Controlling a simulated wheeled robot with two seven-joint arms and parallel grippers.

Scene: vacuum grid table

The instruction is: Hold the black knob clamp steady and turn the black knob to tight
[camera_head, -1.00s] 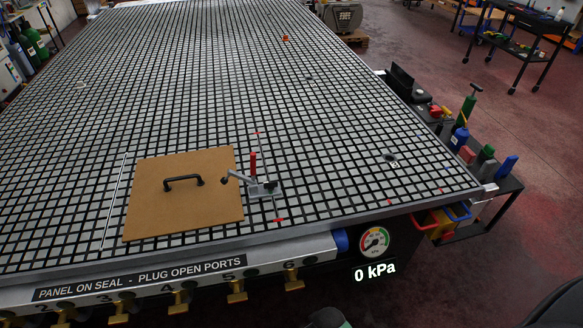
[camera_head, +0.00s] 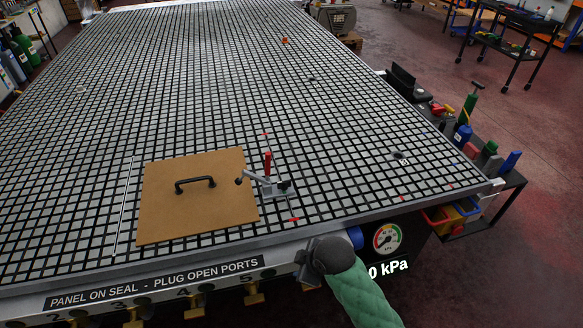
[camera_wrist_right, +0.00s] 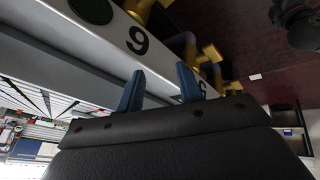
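A small grey toggle clamp (camera_head: 268,187) with an upright red handle stands on the grid table at the right edge of a brown panel (camera_head: 190,218). A black round piece (camera_head: 239,181) ends its arm over the panel, and a dark part (camera_head: 285,185) sits on its base; I cannot tell which is the black knob. My right gripper (camera_head: 314,260) is at the table's front edge, below the clamp and apart from it. The right wrist view shows its two blue fingertips (camera_wrist_right: 160,88) spread with nothing between them. My left gripper is out of view.
A black handle (camera_head: 195,182) stands up from the panel. Brass valves (camera_head: 253,294) line the front rail, and a gauge (camera_head: 387,239) with a 0 kPa reading hangs to the right.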

